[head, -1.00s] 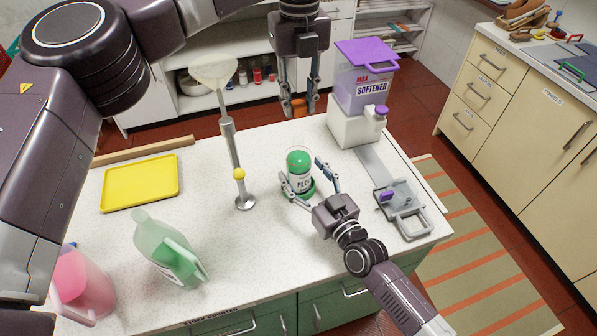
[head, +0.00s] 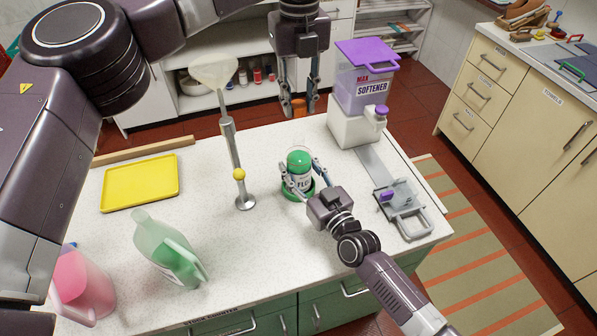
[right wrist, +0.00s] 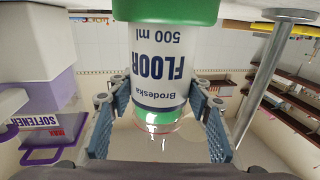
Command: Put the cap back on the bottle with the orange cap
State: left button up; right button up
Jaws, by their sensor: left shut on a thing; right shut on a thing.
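A clear bottle (head: 300,161) with a green upper part and a "FLOOR" label stands upright on the counter on a green base. In the right wrist view the bottle (right wrist: 160,68) appears upside down, with its clear end low in the picture. My right gripper (head: 299,184) is shut on this bottle, one finger on each side. The orange cap (head: 298,108) is off the bottle, between the fingertips of my left gripper (head: 299,110). My left gripper is shut on it, pointing down, beyond the bottle and higher in the head view.
A purple-and-white softener dispenser (head: 362,95) stands right of the bottle. A metal stand (head: 236,160) with a pale funnel-like top is to the left. A yellow tray (head: 140,182), green jug (head: 165,250) and pink jug (head: 80,285) lie farther left.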

jog(key=c, duration=0.5)
pick_arm(q)
send_over(299, 137)
jog(key=shift+f, duration=2.5)
pick_arm(e)
jog(key=shift+o, duration=0.2)
pick_arm(q)
jog(key=shift+f, duration=0.9)
jog(key=shift+f, duration=0.55)
pick_arm(e)
grip_shut()
